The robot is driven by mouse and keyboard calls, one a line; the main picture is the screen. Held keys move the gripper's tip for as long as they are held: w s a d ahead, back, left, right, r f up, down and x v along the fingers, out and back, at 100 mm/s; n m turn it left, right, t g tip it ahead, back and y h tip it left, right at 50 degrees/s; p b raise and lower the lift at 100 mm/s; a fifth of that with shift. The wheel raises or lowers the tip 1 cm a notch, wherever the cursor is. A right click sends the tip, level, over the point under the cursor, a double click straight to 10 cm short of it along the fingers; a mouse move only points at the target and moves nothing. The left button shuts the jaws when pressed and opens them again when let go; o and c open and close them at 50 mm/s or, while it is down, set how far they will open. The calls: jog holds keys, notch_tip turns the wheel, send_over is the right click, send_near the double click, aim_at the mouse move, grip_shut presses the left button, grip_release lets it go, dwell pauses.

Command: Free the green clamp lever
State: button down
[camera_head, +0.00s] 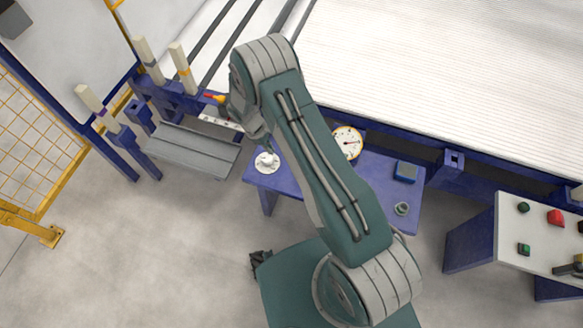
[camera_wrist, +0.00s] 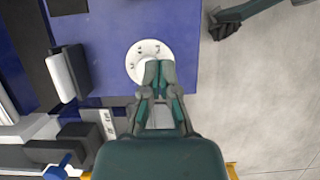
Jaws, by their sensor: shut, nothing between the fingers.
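I cannot make out a green clamp lever in either view; my arm covers part of the bench. My gripper (camera_wrist: 159,68) is shut and empty in the wrist view. Its fingertips overlap the lower edge of a white round dial (camera_wrist: 140,50) with dark marks; I cannot tell whether they touch it. In the head view the white dial (camera_head: 266,164) sits on the left end of a blue bench (camera_head: 285,181), just below my wrist. My fingers are mostly hidden there.
Cream posts with orange (camera_head: 183,68) and purple (camera_head: 90,97) bands stand at upper left. A red-and-yellow piece (camera_head: 215,97) lies near my wrist. A button panel (camera_head: 540,235) stands right. Floor at lower left is clear.

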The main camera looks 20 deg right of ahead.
jog(key=x, duration=1)
jog(key=shift+s+d, duration=0.8)
jog(key=shift+d, duration=0.2)
jog(key=shift+s+d, duration=0.4)
jog(key=shift+d, duration=0.15)
jog(key=shift+a, duration=0.1)
jog(key=shift+s+n, duration=0.1)
jog(key=shift+n, duration=0.2)
